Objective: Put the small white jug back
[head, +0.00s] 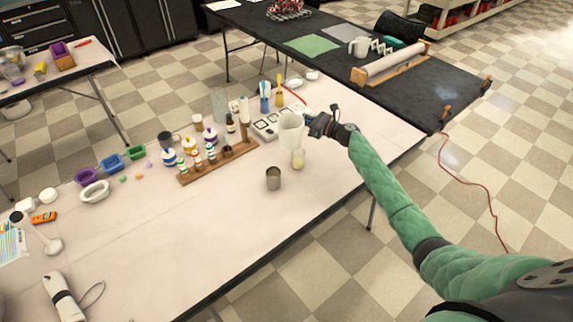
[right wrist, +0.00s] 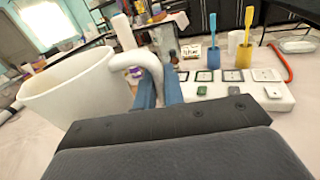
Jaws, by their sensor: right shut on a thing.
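The white jug (head: 291,130) is in my right gripper (head: 313,124), near the right part of the pale table. In the right wrist view the jug (right wrist: 72,98) fills the left side, upright or nearly so, and its curved handle (right wrist: 150,62) lies at the blue fingers of my right gripper (right wrist: 160,78). The gripper is shut on the handle. I cannot tell whether the jug's base touches the table. My left gripper is not in view.
The table's front middle (head: 200,245) is clear.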

